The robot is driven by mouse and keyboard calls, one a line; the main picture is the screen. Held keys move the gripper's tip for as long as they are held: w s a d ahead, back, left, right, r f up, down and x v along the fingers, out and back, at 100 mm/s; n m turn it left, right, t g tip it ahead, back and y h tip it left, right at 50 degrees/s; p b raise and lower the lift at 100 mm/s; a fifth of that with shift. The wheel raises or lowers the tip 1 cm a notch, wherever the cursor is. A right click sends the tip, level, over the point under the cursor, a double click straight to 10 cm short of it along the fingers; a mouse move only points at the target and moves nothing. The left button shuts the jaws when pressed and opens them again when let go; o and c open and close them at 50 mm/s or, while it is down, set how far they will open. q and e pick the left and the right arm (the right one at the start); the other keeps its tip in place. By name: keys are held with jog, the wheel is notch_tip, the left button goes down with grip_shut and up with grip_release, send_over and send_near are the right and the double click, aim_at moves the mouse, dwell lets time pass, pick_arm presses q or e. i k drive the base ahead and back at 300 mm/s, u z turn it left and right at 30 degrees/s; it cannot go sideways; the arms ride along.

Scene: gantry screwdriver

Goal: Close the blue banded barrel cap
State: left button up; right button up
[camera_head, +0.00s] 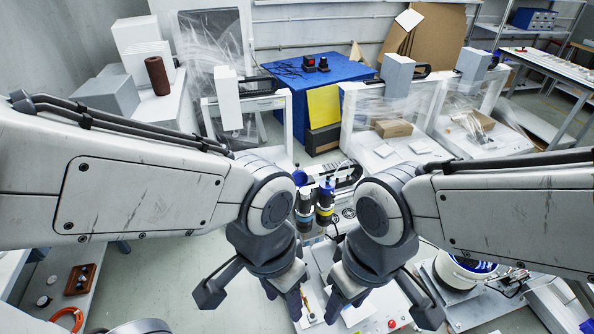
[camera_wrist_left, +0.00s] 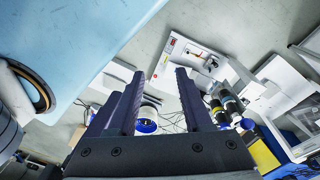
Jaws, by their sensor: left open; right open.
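Two dark banded barrels stand upright side by side on the white machine in the middle of the head view. The left barrel (camera_head: 304,212) appears to carry the blue band, with a round blue cap (camera_head: 300,178) above it, seemingly tilted open. The right barrel (camera_head: 324,214) has a yellow band and a blue top. Both barrels also show, small, in the left wrist view (camera_wrist_left: 230,102). My left gripper (camera_head: 250,297) is open and empty, nearer me and left of the barrels. My right gripper (camera_head: 385,303) is open and empty, nearer me and right of them.
A white machine bed with a red button (camera_head: 391,323) lies beneath my grippers. A white round holder with a blue ring (camera_head: 475,264) stands at the right. Behind are a blue table (camera_head: 345,72) and white gantry frames (camera_head: 290,125). My forearms flank the barrels closely.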

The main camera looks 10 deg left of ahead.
aim_at(301, 178)
jog(key=u, duration=0.4)
jog(key=k, duration=0.5)
jog(key=u, duration=0.85)
jog(key=i, duration=0.9)
jog(key=z, duration=1)
jog(key=i, duration=0.35)
jog(key=z, duration=0.35)
